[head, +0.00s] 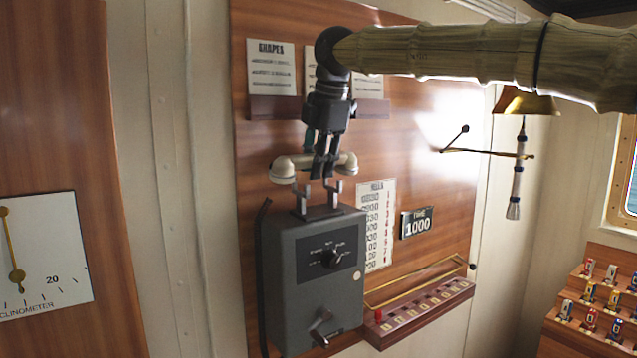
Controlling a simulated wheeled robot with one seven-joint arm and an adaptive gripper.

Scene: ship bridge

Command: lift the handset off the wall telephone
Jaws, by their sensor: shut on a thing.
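The wall telephone (314,270) is a grey box on the wooden wall panel, with a dial on its front, a crank low down and a forked metal cradle on top. My gripper (323,172) points down from above and is shut on the middle of the handset. The fingers hide the middle of the handset's grip; both ends show.
Paper notices (270,67) and small ledges sit behind my arm. A brass bell (526,103) with a hanging rope is at the right. A clinometer (40,255) is at the left.

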